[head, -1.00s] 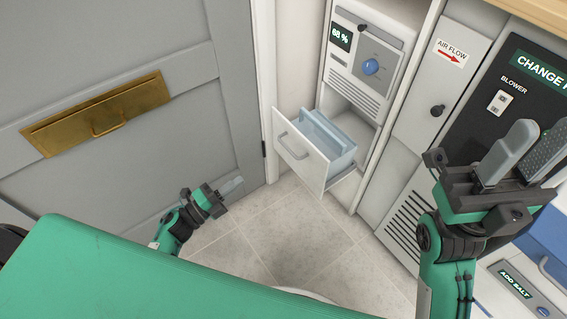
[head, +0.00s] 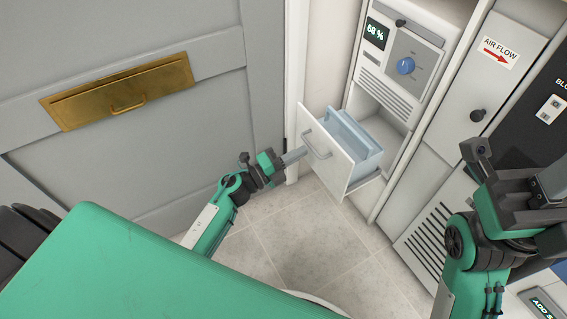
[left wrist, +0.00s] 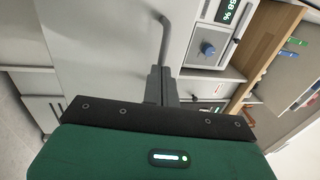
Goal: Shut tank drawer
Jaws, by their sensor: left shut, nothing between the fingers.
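The tank drawer (head: 327,154) is pulled out of the white cabinet unit, with a bar handle (head: 316,146) on its white front. A translucent pale-blue tank (head: 357,140) sits inside it. My left gripper (head: 295,155) is shut and empty, just in front of the drawer front near the handle. In the left wrist view, the shut fingers (left wrist: 161,86) point at the white drawer front (left wrist: 110,60), with the handle (left wrist: 164,40) just ahead. I cannot tell whether they touch. My right gripper (head: 546,190) is at the right edge, partly cut off.
The unit above the drawer has a blue knob (head: 405,66) and a 68 % display (head: 376,33). A grey door with a brass mail slot (head: 120,92) stands at left. An air-flow panel (head: 478,85) is at right. Tiled floor (head: 300,235) lies clear below.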

